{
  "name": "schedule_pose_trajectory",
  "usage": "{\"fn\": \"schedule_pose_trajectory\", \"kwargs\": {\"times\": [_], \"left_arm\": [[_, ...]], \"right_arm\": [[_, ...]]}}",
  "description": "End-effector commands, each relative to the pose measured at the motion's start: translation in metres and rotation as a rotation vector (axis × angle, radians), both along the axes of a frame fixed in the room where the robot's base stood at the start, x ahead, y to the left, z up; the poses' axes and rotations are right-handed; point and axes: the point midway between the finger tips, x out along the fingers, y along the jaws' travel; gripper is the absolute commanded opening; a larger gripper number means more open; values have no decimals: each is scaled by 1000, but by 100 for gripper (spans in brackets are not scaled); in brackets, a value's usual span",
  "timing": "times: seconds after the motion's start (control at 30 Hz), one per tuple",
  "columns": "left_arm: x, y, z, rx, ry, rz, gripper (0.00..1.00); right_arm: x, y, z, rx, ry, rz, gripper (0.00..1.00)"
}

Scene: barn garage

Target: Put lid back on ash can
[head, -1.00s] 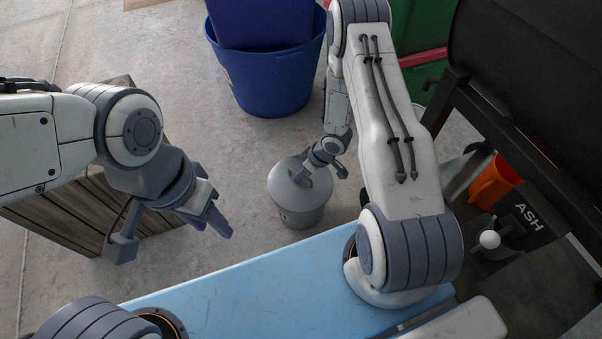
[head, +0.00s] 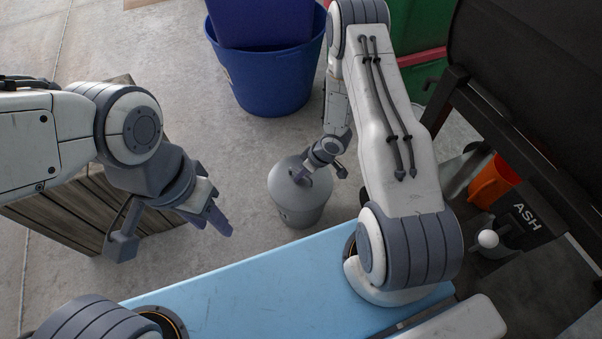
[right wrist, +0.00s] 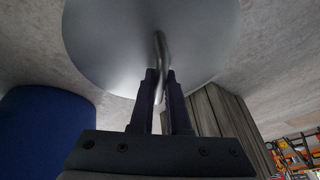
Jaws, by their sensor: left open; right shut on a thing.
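The grey metal ash can (head: 300,216) stands on the concrete floor beyond the blue surface in the head view. Its round grey lid (head: 284,182) is over the can's top; I cannot tell whether it rests fully on the rim. My right gripper (head: 301,174) reaches down from above and is shut on the lid's thin handle. The right wrist view shows the handle (right wrist: 161,50) between the fingers (right wrist: 161,78), with the smooth lid (right wrist: 110,45) behind it. My left gripper (head: 215,221) is open and empty, left of the can and apart from it.
A blue tub (head: 268,82) stands behind the can. A wooden crate (head: 60,215) is at the left. On the right are an orange container (head: 492,183) and a dark panel marked ASH (head: 527,216). Bare floor lies between crate and can.

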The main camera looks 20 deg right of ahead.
Motion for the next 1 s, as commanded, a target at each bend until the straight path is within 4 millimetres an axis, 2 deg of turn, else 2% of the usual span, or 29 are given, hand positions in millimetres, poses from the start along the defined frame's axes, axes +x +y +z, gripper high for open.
{"fn": "schedule_pose_trajectory", "kwargs": {"times": [0.97,1.0], "left_arm": [[0,0,5,0,0,0,44],[0,0,5,0,0,0,44]], "right_arm": [[0,0,-1,0,0,1,0],[0,0,-1,0,0,0,22]]}}
